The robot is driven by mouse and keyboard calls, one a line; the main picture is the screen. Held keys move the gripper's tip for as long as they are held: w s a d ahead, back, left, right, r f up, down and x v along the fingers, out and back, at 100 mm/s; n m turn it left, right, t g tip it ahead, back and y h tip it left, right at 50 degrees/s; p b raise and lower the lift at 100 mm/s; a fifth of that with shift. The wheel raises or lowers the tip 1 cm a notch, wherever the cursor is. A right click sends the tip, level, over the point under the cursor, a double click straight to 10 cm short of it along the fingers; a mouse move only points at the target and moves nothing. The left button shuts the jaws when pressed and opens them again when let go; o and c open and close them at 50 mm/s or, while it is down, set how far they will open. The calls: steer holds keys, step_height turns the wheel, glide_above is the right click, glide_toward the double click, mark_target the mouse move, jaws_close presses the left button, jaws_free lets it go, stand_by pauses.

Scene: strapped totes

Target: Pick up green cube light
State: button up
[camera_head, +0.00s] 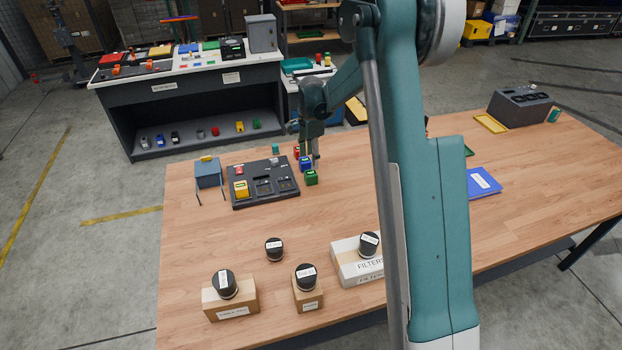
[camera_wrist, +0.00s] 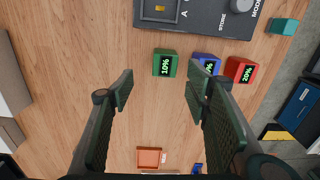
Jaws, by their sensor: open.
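The green cube (camera_wrist: 165,63) has a black face reading "10%" and stands on the wooden table. In the head view the green cube (camera_head: 311,178) is beside the dark panel's right edge. My gripper (camera_wrist: 159,90) is open and empty, its fingers spread on either side of the line to the green cube, which appears just past the fingertips. In the head view my gripper (camera_head: 313,155) hangs over the cubes, partly hiding the blue one. Its exact height above the table is hard to tell.
A blue cube (camera_wrist: 207,62) and a red cube (camera_wrist: 240,70) marked "20%" stand close right of the green one. A teal block (camera_wrist: 284,26) lies farther right. Bare table lies in front.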

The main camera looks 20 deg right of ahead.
mark_target(311, 173)
steer(key=shift+m, duration=0.4)
steer(key=f, duration=0.1)
steer(key=w+f, duration=0.1)
steer(key=f, duration=0.1)
steer(key=shift+w+d+f, duration=0.3)
steer(key=shift+f, duration=0.05)
steer(key=shift+f, duration=1.3)
steer(key=shift+s+f, duration=0.1)
steer(key=shift+f, duration=2.5)
steer(key=c, duration=1.1)
